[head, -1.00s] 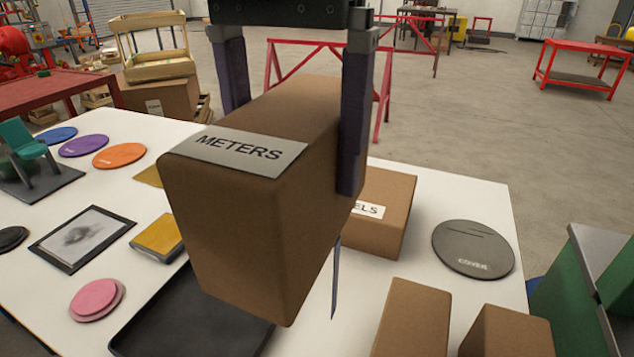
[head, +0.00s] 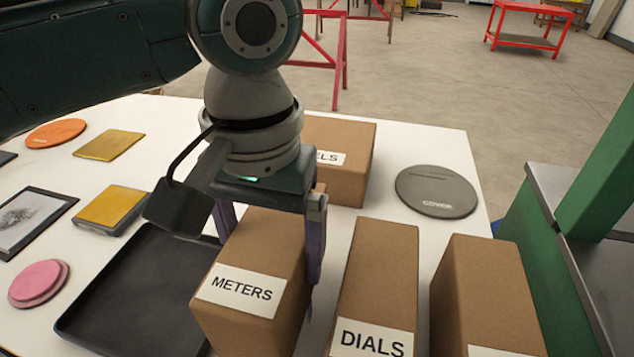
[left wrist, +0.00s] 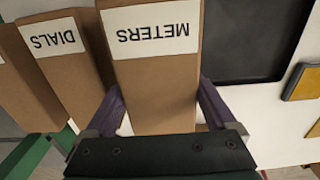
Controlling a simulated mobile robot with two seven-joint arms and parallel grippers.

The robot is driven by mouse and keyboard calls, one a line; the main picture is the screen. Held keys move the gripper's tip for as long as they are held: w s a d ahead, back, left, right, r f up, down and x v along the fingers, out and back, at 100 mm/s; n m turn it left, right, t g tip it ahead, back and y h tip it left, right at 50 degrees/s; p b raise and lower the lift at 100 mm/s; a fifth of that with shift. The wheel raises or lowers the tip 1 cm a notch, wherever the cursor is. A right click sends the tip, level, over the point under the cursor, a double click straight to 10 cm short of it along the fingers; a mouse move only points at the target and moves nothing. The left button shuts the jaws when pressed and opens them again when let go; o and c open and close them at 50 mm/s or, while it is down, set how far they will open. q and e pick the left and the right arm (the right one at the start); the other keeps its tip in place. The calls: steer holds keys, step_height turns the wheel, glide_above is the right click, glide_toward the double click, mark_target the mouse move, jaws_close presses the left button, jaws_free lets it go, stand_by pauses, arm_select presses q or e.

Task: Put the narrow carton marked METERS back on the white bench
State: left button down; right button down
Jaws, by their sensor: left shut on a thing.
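The narrow brown carton marked METERS (head: 262,252) is upright, with its label facing the near side in the head view. My left gripper (head: 270,248) points down with its purple fingers shut on both sides of it. In the left wrist view the carton (left wrist: 155,85) sits between the fingers (left wrist: 157,105). It is at the white bench (head: 436,148), between a black tray and the DIALS carton. Its base is hidden, so I cannot tell whether it touches the bench top. My right gripper is not in view.
The DIALS carton (head: 378,275) stands close on the right, with another brown carton (head: 482,290) beyond it. The black tray (head: 120,290) is close on the left. A carton (head: 350,150) with a partly hidden label and a grey COVER disc (head: 436,190) are behind.

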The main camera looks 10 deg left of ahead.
arm_select(q)
steer(key=shift+f+b, duration=0.3)
steer(key=shift+f, duration=1.45)
steer(key=shift+f, duration=0.1)
jaws_free()
step_height(320, 180, up, 11)
steer(key=shift+f+p, duration=0.1)
steer(key=shift+p, duration=0.95)
steer(key=shift+r, duration=0.75)
